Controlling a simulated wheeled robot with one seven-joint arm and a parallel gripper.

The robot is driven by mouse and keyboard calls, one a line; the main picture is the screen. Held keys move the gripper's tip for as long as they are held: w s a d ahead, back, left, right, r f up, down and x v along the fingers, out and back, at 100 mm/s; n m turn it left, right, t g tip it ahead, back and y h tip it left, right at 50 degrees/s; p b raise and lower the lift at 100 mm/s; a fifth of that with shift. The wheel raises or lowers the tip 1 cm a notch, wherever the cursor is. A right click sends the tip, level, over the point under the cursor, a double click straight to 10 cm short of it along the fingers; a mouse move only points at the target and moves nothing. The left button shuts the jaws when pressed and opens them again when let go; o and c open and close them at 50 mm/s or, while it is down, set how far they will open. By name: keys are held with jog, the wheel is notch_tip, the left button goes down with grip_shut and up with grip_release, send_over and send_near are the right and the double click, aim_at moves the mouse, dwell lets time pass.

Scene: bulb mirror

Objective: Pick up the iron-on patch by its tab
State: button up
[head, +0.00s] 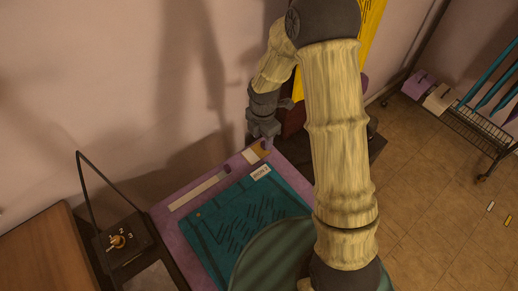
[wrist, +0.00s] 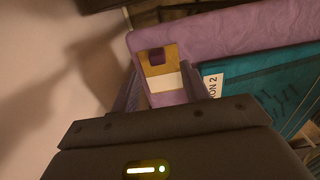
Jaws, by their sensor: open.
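The likely iron-on patch (head: 255,154) is a small mustard and white piece at the far end of a purple surface (head: 177,222). In the wrist view the patch (wrist: 152,69) shows a mustard area and a white area. A dark purple square (wrist: 157,56) sits at its upper edge; I cannot tell whether this is the tab or a gap. My gripper (head: 264,135) points down just beyond the patch in the head view. In the wrist view my gripper (wrist: 162,84) is open, its fingers to either side of the patch, with nothing held. Contact cannot be told.
A teal mat (head: 215,245) with a white label (head: 261,172) lies on the purple surface, beside a pale strip (head: 200,191). A dark control box (head: 122,241) stands at left. The wall (head: 90,80) is close behind; a wire rack (head: 470,125) stands at right.

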aim_at(262, 146)
jog(key=shift+w+f, duration=0.1)
jog(key=shift+f, duration=1.75)
jog(key=c, duration=0.9)
